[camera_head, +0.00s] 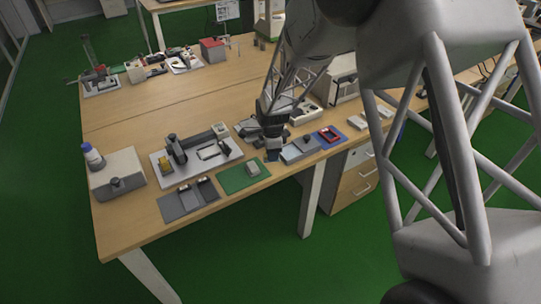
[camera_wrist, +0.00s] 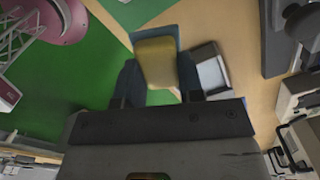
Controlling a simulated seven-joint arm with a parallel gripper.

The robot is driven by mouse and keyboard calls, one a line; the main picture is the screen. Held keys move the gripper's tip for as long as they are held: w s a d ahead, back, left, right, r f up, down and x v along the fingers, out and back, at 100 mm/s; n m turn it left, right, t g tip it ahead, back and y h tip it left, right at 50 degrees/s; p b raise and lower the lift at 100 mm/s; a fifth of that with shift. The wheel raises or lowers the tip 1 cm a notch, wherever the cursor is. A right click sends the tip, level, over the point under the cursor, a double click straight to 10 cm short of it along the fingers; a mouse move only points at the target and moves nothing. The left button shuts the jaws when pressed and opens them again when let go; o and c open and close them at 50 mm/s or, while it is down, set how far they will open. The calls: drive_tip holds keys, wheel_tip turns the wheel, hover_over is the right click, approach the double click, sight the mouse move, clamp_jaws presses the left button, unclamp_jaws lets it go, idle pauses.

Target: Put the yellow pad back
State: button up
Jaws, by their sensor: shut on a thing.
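The yellow pad (camera_wrist: 158,62) is between the two dark fingers of my gripper (camera_wrist: 158,80) in the wrist view. The fingers are shut on it, one on each side. A blue surface shows around the pad's far end; I cannot tell whether the pad touches it. In the head view my gripper (camera_head: 273,152) points down near the table's front edge, between the green mat (camera_head: 232,184) and a grey box (camera_head: 293,154). The pad cannot be made out in that view.
A small grey block (camera_head: 253,168) sits on the green mat. A grey tray (camera_head: 188,200) lies to its left, and a machine on a white plate (camera_head: 220,158) stands behind. A white box (camera_head: 115,172) stands at the left.

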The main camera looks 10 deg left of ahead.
drive_tip(key=shift+w+a+f, duration=0.1)
drive_tip(key=shift+w+a, duration=0.25)
drive_tip(key=shift+w, duration=0.3)
drive_tip(key=shift+w+a+f, duration=0.1)
drive_tip(key=shift+w+a, duration=0.1)
drive_tip(key=shift+w, duration=0.2)
drive_tip(key=shift+f, duration=1.7)
drive_tip(key=shift+f, duration=0.45)
drive_tip(key=o, duration=1)
drive_tip(key=shift+r, duration=0.1)
wheel_tip(320, 180, up, 13)
drive_tip(key=shift+f, duration=0.1)
